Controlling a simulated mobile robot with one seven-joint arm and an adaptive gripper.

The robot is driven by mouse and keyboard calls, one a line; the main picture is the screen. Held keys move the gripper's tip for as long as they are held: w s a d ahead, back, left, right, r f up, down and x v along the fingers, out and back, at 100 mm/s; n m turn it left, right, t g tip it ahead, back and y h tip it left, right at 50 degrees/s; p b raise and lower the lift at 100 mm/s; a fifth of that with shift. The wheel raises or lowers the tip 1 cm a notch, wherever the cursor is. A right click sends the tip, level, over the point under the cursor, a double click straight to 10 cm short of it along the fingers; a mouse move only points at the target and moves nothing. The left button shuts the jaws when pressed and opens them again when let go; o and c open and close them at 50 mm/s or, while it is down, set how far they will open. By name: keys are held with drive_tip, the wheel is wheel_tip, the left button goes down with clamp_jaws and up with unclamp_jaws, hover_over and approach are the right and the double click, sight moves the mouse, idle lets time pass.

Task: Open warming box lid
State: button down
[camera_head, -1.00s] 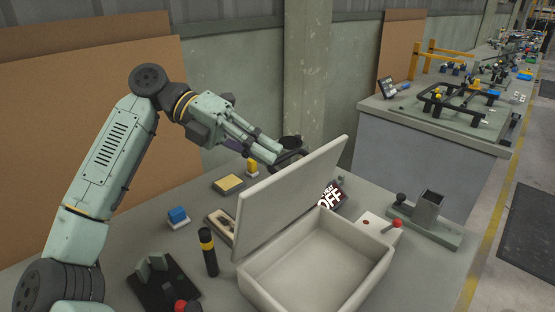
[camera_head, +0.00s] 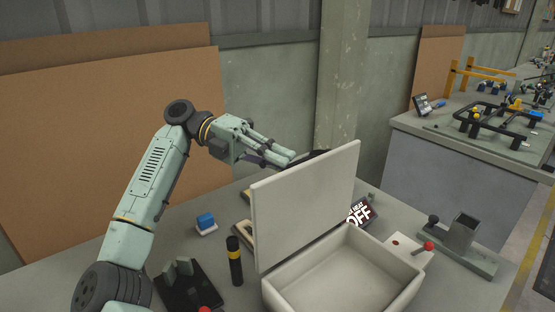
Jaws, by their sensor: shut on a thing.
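The warming box (camera_head: 342,283) is a pale, shallow open box on the grey table at the lower middle. Its lid (camera_head: 305,205) stands raised along the box's left side, close to upright, so the empty inside shows. My gripper (camera_head: 292,160) is at the far upper edge of the lid, mostly behind it. The fingertips and a dark part there (camera_head: 318,154), perhaps a handle, are partly hidden by the lid. My gripper is shut on what appears to be this handle.
A red-knobbed lever block (camera_head: 412,250) and a grey fixture (camera_head: 465,242) are to the right.

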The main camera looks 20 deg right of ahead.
drive_tip(key=c, duration=1.7)
unclamp_jaws()
drive_tip(key=shift+f, duration=0.15)
wheel_tip(320, 180, up, 10)
drive_tip(key=shift+r, duration=0.1)
